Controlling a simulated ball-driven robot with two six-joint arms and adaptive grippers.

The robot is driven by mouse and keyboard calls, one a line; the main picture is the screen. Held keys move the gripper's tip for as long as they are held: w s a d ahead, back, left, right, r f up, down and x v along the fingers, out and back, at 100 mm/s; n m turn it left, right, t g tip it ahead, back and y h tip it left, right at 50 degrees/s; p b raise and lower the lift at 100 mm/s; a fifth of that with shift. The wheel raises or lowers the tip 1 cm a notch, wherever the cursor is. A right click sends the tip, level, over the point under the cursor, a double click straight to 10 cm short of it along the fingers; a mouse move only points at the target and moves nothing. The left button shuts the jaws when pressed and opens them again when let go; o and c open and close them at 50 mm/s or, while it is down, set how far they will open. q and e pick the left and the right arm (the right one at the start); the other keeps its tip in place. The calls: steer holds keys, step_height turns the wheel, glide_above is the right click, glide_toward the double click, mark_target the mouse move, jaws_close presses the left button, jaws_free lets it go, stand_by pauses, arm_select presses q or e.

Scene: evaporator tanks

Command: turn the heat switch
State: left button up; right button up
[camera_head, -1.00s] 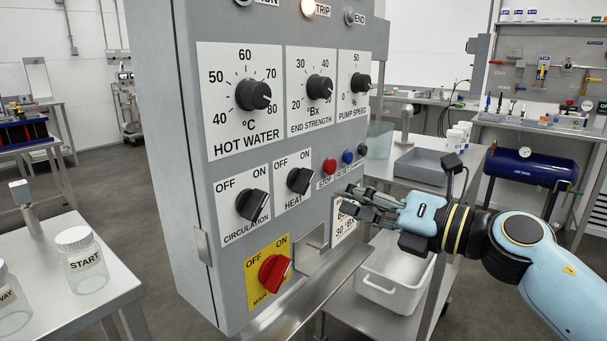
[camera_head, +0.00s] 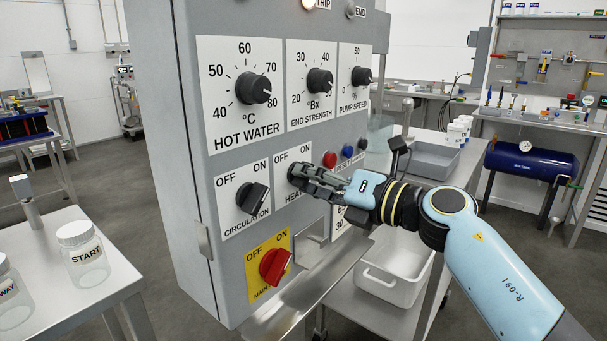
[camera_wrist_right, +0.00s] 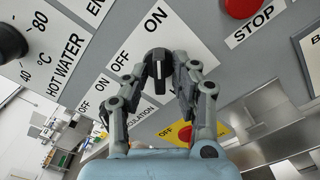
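The heat switch (camera_head: 294,173) is a black knob on a white plate marked OFF and ON, on the front of the grey control panel. My right gripper (camera_head: 304,176) is at this switch in the head view, and its fingers hide most of the knob. In the right wrist view the black knob (camera_wrist_right: 159,62) with a white line stands between the two fingertips of the right gripper (camera_wrist_right: 163,72). The fingers are apart, one on each side of the knob; I cannot tell whether they touch it. My left gripper is not in view.
The circulation switch (camera_head: 252,198) is left of the heat switch, and the red main switch (camera_head: 274,266) is below. The red stop button (camera_head: 330,159) is close to my right gripper. Dials sit above. A metal ledge (camera_head: 310,287) juts out below.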

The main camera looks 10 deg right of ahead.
steer(key=shift+c, duration=0.4)
jaws_close()
steer(key=shift+n+b, duration=0.55)
steer(key=shift+n, duration=0.45)
steer(key=shift+n+b, duration=0.6)
steer(key=shift+n, duration=0.5)
